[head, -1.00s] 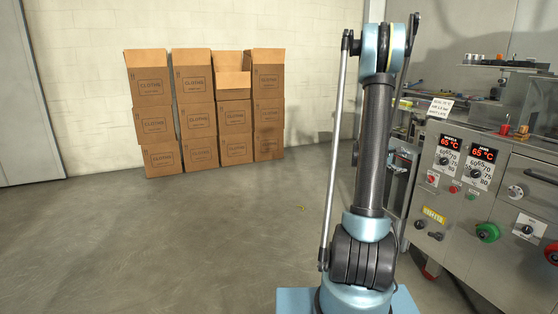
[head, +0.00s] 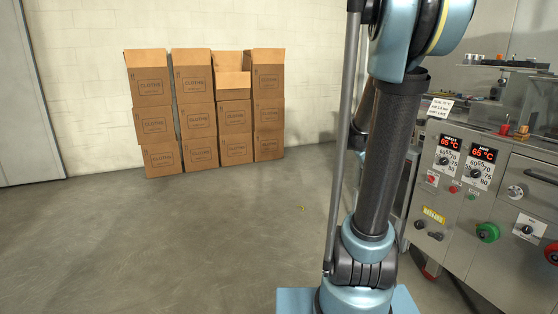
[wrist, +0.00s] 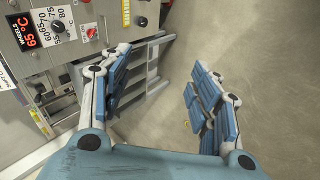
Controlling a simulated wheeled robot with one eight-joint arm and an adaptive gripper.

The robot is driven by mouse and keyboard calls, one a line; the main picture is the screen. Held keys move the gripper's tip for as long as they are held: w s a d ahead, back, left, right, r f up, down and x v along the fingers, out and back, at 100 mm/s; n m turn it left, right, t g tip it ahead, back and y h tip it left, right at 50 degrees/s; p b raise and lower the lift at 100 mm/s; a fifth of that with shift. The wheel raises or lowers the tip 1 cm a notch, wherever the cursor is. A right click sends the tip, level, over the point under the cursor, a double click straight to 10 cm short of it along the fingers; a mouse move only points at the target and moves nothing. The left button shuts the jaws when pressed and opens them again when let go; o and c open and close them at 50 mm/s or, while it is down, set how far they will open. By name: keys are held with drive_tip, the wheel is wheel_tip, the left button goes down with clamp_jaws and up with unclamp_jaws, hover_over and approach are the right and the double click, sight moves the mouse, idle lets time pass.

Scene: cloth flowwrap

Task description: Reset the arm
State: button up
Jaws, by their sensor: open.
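My gripper (wrist: 165,95) shows in the wrist view with its two blue-padded fingers spread wide apart. It is open, and nothing is between the fingers but floor and the side of the machine. The machine's control panel (wrist: 62,30) is at the upper left of that view. In the head view my arm stands upright right of the middle, its upper joint running past the top edge. My gripper is out of the head view.
The flow-wrap machine (head: 465,205) with 65 °C displays stands right of my arm. Stacked cardboard boxes (head: 235,115) stand against the back wall.

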drive_tip(key=s+a+f+m+g+y, duration=0.1)
drive_tip(key=s+a+f+y, duration=0.2)
drive_tip(key=s+a, duration=0.6)
drive_tip(key=s+a+f+m+g+y, duration=0.1)
drive_tip(key=s+a+f, duration=0.5)
drive_tip(key=s, duration=0.9)
drive_tip(key=a+m+y, duration=0.1)
drive_tip(key=a+y, duration=0.1)
drive_tip(key=a, duration=0.1)
drive_tip(key=shift+s+a+y, duration=0.4)
